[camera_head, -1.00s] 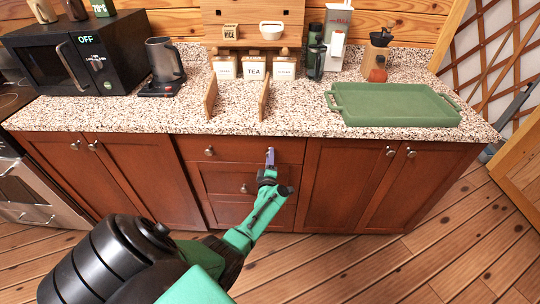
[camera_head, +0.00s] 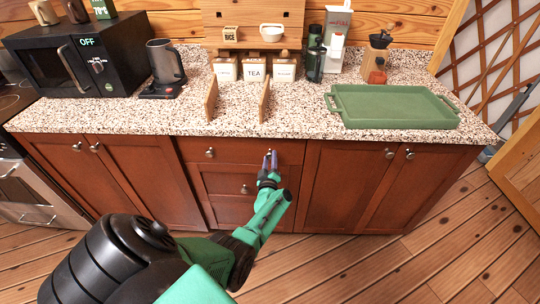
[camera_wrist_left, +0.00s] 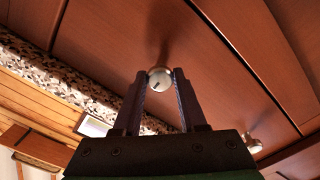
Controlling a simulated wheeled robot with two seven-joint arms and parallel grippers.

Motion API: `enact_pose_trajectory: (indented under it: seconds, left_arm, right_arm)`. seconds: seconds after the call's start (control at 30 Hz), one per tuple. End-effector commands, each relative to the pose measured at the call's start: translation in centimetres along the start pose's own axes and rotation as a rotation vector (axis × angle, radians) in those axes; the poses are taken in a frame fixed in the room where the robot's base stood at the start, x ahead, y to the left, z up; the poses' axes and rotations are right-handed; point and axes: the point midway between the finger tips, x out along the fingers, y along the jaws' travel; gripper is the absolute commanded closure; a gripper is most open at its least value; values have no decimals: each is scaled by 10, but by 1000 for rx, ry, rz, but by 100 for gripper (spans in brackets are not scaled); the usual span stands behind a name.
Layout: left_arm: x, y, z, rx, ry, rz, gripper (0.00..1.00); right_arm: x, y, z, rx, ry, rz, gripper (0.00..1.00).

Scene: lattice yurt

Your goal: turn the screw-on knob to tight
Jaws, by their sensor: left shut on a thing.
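The screw-on knob (camera_wrist_left: 159,78) is a round silver knob with a dark mark on its face, on the front of the top drawer (camera_head: 228,151). In the left wrist view it sits between the fingertips of my left gripper (camera_wrist_left: 160,80), which is shut on it. In the head view my left gripper (camera_head: 270,161) reaches the right part of the top drawer front and hides the knob there. My right gripper is not in view.
Another silver knob (camera_head: 210,153) is on the left of the same drawer, and one (camera_head: 245,189) is on the drawer below. The speckled counter (camera_head: 300,120) overhangs just above, holding a green tray (camera_head: 395,104). Cabinet doors flank the drawers.

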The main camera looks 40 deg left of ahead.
Motion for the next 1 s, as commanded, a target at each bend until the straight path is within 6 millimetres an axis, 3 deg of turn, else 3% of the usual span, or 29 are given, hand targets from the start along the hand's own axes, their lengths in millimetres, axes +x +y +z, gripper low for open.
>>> enact_pose_trajectory:
  seconds: [0.3, 0.33, 0.4, 0.77, 0.87, 1.0]
  left_arm:
    - [0, 0, -1, 4, 1, 1, 100]
    - [0, 0, -1, 4, 1, 1, 48]
    - [0, 0, -1, 4, 1, 1, 29]
    - [-4, 1, -1, 3, -1, 0, 29]
    - [-18, 3, -4, 4, -3, -1, 29]
    - [-54, 5, -5, 4, -5, -2, 29]
  right_arm:
    - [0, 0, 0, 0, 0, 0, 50]
    - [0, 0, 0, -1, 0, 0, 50]
    - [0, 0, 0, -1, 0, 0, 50]
    - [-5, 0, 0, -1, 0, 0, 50]
    - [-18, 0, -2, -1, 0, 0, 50]
    - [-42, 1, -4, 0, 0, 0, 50]
